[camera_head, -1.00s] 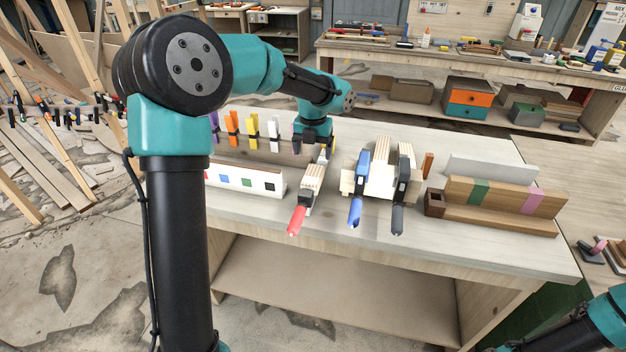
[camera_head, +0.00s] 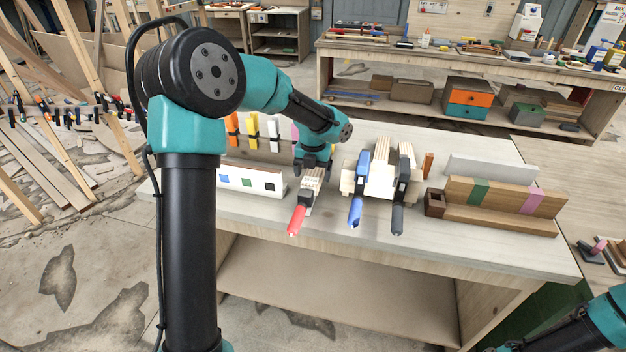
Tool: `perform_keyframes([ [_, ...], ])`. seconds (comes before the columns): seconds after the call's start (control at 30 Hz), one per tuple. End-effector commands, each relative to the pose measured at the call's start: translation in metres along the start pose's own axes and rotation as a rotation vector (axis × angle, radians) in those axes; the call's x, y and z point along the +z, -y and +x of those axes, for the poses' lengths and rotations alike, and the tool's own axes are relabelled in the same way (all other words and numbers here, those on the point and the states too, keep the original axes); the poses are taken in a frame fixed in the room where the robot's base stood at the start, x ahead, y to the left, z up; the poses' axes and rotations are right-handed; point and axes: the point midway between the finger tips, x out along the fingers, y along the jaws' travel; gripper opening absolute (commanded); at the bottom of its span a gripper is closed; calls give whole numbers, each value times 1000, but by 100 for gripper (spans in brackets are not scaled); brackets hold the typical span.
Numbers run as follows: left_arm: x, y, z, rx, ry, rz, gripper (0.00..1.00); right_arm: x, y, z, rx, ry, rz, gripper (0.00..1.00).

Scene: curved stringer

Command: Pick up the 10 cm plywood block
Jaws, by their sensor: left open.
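A small pale block with layered edges (camera_head: 312,178), which looks like plywood, is at the red-handled clamp (camera_head: 298,217) on the bench. I cannot read its size. My left gripper (camera_head: 313,168) is open and points down just above or around the back of this block; whether it touches is too small to tell. To its right, a wider pale wooden assembly (camera_head: 380,180) stands between a blue-handled clamp (camera_head: 356,208) and a dark grey clamp (camera_head: 398,213). My right gripper is out of view; only part of my right arm shows at lower right.
A white rack with colored squares (camera_head: 238,178) stands left of the block, with upright clamps (camera_head: 252,128) behind it. A wooden fixture with green and pink bands (camera_head: 500,200) stands at the right.

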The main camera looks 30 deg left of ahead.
Motion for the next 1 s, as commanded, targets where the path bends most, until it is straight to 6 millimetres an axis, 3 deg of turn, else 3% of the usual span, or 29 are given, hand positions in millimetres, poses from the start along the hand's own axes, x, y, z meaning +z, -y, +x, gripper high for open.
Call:
perform_keyframes([
  [0.17, 0, 0, 15, 1, -1, 1, 83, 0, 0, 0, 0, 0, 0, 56],
  [0.63, 0, 0, 15, 0, 1, 1, 83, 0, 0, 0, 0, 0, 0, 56],
  [1.0, 0, 0, 15, 0, 1, 1, 48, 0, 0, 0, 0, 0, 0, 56],
])
